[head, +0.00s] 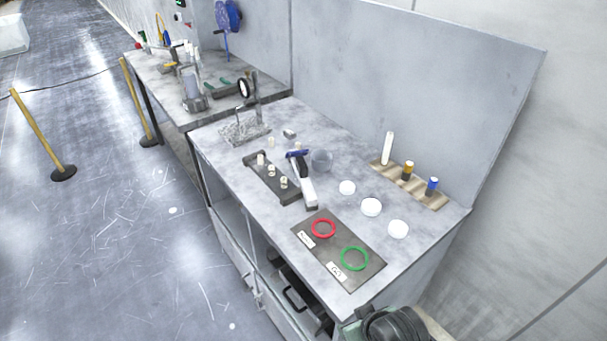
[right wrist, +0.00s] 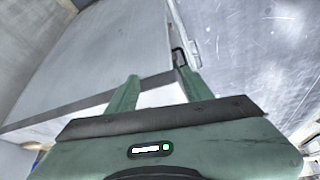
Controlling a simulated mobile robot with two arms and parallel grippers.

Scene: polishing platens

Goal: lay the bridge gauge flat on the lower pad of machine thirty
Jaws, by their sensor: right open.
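I cannot pick out a bridge gauge, a machine thirty or a lower pad in either view. My right gripper (right wrist: 160,76) shows in the right wrist view with its two green fingers apart and nothing visible between them. Beyond the fingers are pale grey panel surfaces and part of the scratched floor. A green and black part of my own arm shows at the bottom right of the head view. My left gripper is not in view.
A grey bench (head: 330,185) holds a dark rack (head: 262,183) with small cream cylinders, a white-handled tool (head: 305,187), white discs (head: 371,207), a wooden holder (head: 388,172) with bottles, and a dark mat (head: 350,277) with red and green rings. Yellow posts (head: 43,134) stand at left.

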